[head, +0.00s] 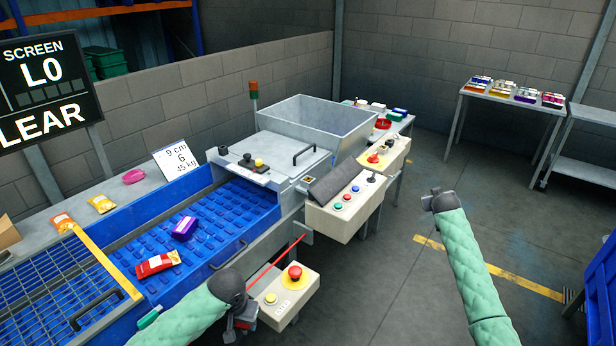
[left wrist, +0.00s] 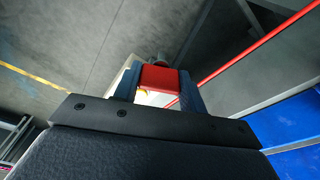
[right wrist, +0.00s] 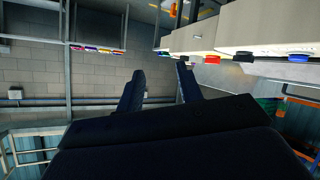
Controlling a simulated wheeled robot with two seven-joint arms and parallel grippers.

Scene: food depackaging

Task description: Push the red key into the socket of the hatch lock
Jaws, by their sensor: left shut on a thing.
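My left gripper (head: 241,320) is low in the head view, in front of the blue conveyor and beside the small box with the red button. In the left wrist view its fingers are shut on a red block (left wrist: 160,78), which looks like the red key.
A box with a red button (head: 294,273) stands right of my left gripper. A thin red strip (head: 277,261) runs behind it. The blue conveyor (head: 215,255) carries a purple pack and a red pack. A control panel (head: 345,207) juts out at the middle.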

